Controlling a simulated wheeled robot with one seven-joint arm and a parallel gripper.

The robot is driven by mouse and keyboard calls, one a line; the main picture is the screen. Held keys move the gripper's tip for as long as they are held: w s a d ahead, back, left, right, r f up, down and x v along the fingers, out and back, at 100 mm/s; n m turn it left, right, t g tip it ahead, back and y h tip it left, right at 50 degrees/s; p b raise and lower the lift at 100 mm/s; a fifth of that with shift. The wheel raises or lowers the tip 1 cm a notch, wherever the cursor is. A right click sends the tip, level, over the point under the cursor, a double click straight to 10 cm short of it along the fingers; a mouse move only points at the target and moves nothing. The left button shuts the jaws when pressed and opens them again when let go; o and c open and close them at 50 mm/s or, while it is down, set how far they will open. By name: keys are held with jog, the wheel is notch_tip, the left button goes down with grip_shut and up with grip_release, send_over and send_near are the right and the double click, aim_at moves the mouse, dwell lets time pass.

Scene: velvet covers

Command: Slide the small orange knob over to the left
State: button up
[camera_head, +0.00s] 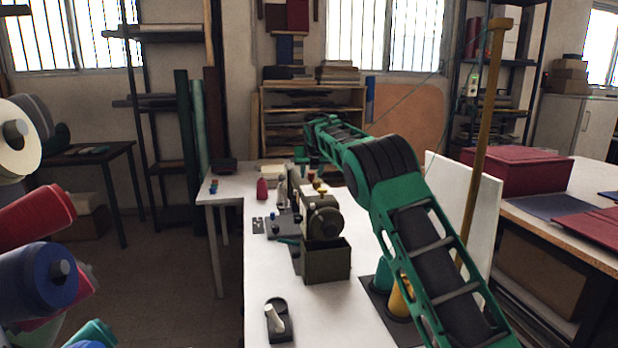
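A small orange knob (323,190) sits at the top of a grey machine (322,222) on the white table (375,330). The knob is tiny in this view, and its mount is partly hidden by the machine. My green arm reaches from the lower right to the far middle. Its end, my gripper (300,156), is small and far off, above and to the left of the knob and apart from it. Its fingers are too small to tell open from shut.
A dark open box (327,264) stands in front of the machine. A black holder (279,322) with a pale handle lies nearer. A red bottle-like object (262,189) stands behind left. A yellow post (481,145) and white panel (462,210) rise at right.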

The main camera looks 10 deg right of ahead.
jog(key=shift+w+f, duration=0.2)
jog(key=shift+c, duration=0.3)
